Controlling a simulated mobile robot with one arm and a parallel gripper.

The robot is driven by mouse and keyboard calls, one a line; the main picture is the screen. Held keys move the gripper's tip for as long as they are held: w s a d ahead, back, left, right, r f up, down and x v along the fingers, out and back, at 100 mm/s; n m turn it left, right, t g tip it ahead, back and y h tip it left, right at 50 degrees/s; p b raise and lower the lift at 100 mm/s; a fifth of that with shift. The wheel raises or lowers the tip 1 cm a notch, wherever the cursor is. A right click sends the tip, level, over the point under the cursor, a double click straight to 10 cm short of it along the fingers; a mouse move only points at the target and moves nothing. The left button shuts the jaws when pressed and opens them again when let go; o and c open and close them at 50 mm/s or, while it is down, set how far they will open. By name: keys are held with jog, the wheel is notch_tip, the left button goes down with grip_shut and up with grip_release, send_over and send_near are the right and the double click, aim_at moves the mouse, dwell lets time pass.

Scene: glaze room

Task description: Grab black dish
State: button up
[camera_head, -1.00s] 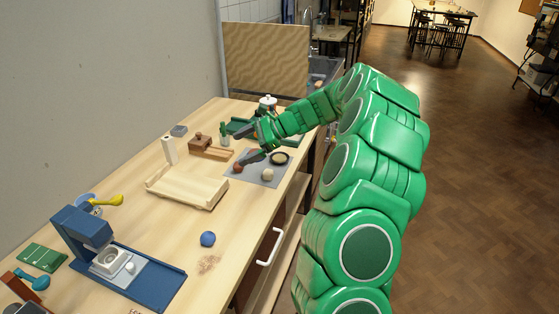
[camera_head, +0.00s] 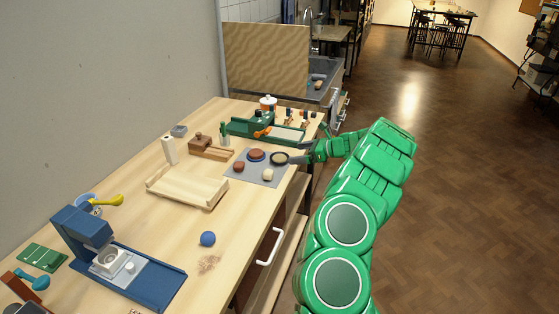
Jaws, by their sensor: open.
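The black dish (camera_head: 279,158) is a small round dark-rimmed dish with a tan inside. It lies at the right edge of the grey mat (camera_head: 245,177) on the wooden bench. My gripper (camera_head: 307,143) is open, just right of the dish at the bench's right edge. One dark finger points left and its tip is close to the dish's right rim; I cannot tell whether it touches. The other finger points up and away from the dish. Nothing shows between the fingers.
A red-brown disc (camera_head: 256,155), a brown lump (camera_head: 239,167) and a cream ball (camera_head: 268,175) share the mat. A green tool with an orange handle (camera_head: 262,132) stands behind. A wooden tray (camera_head: 187,187) lies left. The bench around the blue ball (camera_head: 208,239) is mostly clear.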

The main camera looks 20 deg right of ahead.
aim_at(279, 158)
jog(key=shift+s+a+x, duration=0.1)
jog(key=shift+s+x, duration=0.05)
jog(key=shift+x, duration=1.7)
jog(key=shift+s+a+x, duration=0.1)
jog(key=shift+s+x, duration=0.05)
jog(key=shift+x, duration=1.65)
jog(key=shift+f, duration=0.2)
jog(key=shift+c, duration=0.5)
jog(key=c, duration=0.9)
